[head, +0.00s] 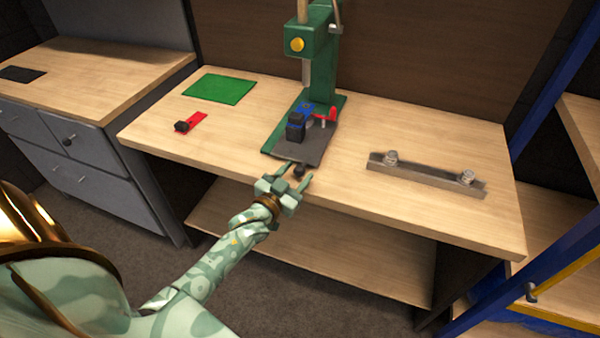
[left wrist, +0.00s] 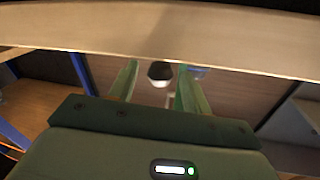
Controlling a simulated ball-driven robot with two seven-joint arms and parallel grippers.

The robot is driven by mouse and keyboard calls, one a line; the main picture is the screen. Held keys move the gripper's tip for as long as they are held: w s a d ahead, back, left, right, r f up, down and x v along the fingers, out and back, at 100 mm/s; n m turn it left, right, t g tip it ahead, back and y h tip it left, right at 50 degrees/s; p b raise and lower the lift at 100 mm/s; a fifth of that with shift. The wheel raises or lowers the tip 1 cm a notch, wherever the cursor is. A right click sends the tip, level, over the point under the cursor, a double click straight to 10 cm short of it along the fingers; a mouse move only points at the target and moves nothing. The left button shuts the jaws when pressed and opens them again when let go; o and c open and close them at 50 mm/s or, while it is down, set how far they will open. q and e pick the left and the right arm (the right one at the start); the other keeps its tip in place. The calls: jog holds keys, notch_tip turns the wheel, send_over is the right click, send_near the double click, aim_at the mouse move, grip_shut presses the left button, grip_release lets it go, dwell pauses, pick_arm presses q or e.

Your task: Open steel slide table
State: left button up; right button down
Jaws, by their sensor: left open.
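The steel slide table (head: 312,150) is a dark grey plate on the base of the green press (head: 322,75). A black and blue block (head: 296,127) stands on it. A small dark round knob (head: 299,171) is at the plate's front edge; it also shows in the left wrist view (left wrist: 160,72). My left gripper (head: 294,173) is open at the front of the workbench, its fingers on either side of the knob. I cannot tell whether they touch it. My right gripper is not in view.
The workbench (head: 220,148) has a green mat (head: 220,89), a red item with a black end (head: 190,123) and a metal bar with two round fittings (head: 425,175). Its front edge runs close to my left gripper. A grey cabinet (head: 85,150) stands left, blue shelving (head: 545,130) right.

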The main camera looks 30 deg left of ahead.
pick_arm(q)
jog(key=shift+w, duration=0.9)
grip_shut()
jog(key=shift+s, duration=0.4)
jog(key=s+d+p, duration=0.3)
jog(key=s+p, duration=0.4)
jog(key=s, duration=0.8)
jog(key=shift+s+d, duration=0.2)
jog(key=shift+d, duration=0.2)
grip_release()
